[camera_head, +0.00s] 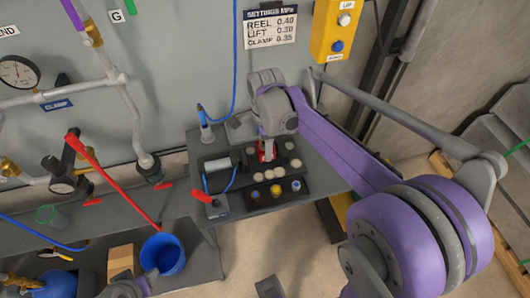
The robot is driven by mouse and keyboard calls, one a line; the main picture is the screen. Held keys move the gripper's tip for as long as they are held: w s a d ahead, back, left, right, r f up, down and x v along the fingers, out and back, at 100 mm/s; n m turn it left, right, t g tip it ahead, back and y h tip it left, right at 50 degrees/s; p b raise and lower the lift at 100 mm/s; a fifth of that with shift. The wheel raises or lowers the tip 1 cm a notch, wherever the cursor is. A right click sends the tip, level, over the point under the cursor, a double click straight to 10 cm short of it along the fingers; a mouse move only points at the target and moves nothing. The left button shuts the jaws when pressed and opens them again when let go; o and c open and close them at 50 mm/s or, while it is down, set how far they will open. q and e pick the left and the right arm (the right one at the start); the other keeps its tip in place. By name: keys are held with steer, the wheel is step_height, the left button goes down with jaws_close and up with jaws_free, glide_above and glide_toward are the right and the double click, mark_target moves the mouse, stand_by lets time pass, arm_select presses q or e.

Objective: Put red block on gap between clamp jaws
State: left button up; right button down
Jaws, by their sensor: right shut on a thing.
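The red block (262,156) is small and shows at the tip of my right gripper (267,152), which is shut on it and points down over the bench fixture. The clamp, with a grey cylinder (217,164), lies just left of the block on the dark fixture plate. The clamp jaws and the gap between them are largely hidden by my gripper and the block. I cannot tell whether the block touches the jaws. Part of my left arm shows at the bottom left edge; its fingers cannot be made out clearly.
A panel with coloured buttons (275,190) is in front. A red-handled valve (203,197) stands at front left. A blue bucket (163,255) and long red bar (110,180) are further left.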

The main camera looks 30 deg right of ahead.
steer(key=shift+f, duration=1.55)
steer(key=shift+f, duration=0.15)
steer(key=shift+c, duration=0.6)
jaws_free()
